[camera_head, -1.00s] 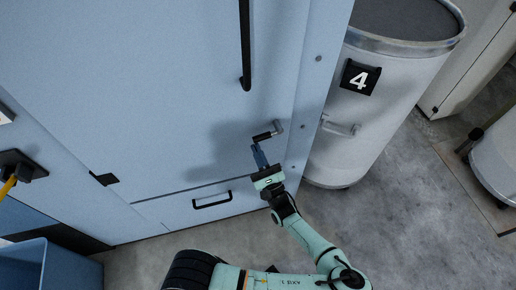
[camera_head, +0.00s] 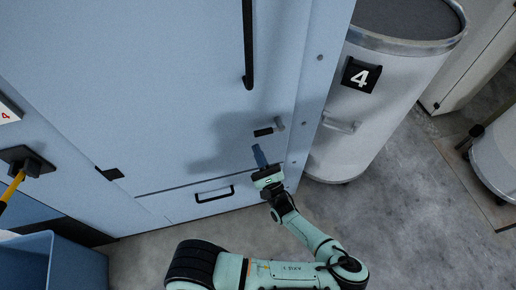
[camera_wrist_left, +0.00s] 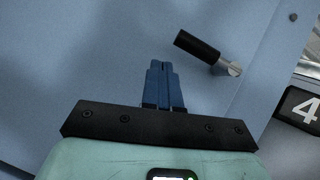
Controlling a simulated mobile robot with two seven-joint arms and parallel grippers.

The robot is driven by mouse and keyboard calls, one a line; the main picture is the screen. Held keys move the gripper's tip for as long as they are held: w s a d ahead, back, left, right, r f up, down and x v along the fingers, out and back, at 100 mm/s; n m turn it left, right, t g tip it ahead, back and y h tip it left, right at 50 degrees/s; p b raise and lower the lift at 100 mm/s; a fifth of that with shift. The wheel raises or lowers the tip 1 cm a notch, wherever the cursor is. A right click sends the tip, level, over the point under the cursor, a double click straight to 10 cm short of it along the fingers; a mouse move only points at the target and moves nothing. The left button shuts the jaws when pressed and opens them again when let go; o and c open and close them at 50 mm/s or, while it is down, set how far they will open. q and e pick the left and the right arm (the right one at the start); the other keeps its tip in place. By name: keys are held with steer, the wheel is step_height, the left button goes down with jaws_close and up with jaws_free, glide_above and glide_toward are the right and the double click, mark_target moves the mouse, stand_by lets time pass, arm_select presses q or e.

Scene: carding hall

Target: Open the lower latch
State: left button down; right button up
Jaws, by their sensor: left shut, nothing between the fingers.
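The lower latch (camera_head: 268,131) is a short black grip on a metal pivot, low on the light blue door (camera_head: 170,90) near its right edge. In the left wrist view the latch (camera_wrist_left: 197,46) lies ahead and to the right, its black grip pointing up-left from the silver pivot. My left gripper (camera_head: 257,149) is just below the latch, apart from it. Its blue fingers (camera_wrist_left: 162,66) are shut with nothing between them. My right gripper is in neither view.
A long black handle (camera_head: 247,45) runs up the door above the latch. A drawer with a black handle (camera_head: 213,194) is below left. A pale drum (camera_head: 365,110) with a number 4 plate stands right. A blue bin (camera_head: 55,265) stands lower left.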

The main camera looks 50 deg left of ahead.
arm_select(q)
steer(key=s+a+f+b+v, duration=0.1)
steer(key=v, duration=0.9)
steer(key=shift+s+d+f, duration=0.25)
steer(key=shift+s+f, duration=0.05)
steer(key=shift+f, duration=0.05)
